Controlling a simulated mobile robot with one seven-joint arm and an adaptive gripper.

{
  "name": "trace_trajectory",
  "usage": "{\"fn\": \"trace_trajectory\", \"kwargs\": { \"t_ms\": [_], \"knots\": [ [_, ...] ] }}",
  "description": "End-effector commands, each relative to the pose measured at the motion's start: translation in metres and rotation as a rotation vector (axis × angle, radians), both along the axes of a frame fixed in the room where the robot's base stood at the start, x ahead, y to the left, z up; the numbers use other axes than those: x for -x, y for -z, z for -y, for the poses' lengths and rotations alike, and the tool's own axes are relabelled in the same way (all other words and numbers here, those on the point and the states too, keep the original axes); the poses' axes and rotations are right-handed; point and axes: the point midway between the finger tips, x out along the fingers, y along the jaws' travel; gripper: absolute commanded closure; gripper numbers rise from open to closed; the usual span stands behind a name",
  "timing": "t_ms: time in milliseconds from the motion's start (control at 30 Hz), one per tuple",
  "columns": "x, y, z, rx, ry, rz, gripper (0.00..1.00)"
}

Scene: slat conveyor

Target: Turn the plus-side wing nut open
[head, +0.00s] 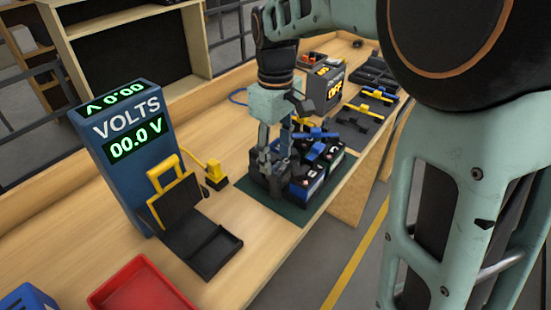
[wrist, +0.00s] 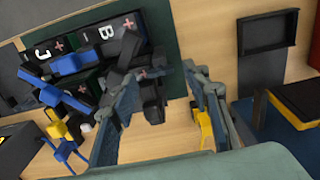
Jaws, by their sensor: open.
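The battery group (head: 322,172) stands on a dark green mat (head: 270,207), with blue clamp-like parts (head: 316,135) on top. In the wrist view the dark battery tops (wrist: 100,32) carry red plus marks, a minus mark and white letters. A blue part (wrist: 73,65) lies across them. My gripper (head: 276,158) points down over the near-left end of the batteries. In the wrist view its fingers (wrist: 172,80) are apart, with no held thing visible between them. I cannot pick out the plus-side wing nut for certain; the fingers and dark parts cover some of that area.
A blue voltmeter (head: 128,130) reads 00.0 V. A black open case (head: 205,245), a yellow-topped part (head: 214,175) and a red tray (head: 140,290) lie to the left. A grey box marked OFF (head: 325,90) stands behind. The bench's front edge is close to the mat.

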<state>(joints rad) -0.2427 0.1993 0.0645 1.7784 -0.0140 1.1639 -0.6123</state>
Motion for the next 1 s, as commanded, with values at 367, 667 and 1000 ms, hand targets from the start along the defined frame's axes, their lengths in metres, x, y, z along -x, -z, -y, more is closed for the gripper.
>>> {"fn": "trace_trajectory", "kwargs": {
  "t_ms": [367,667,1000],
  "knots": [
    [0.000,-0.078,0.000,-0.001,-0.001,0.002,0.56],
    [0.000,-0.103,0.000,0.000,-0.001,0.000,0.56],
    [-0.003,-0.105,0.001,-0.005,0.011,0.011,0.56]
  ]
}}
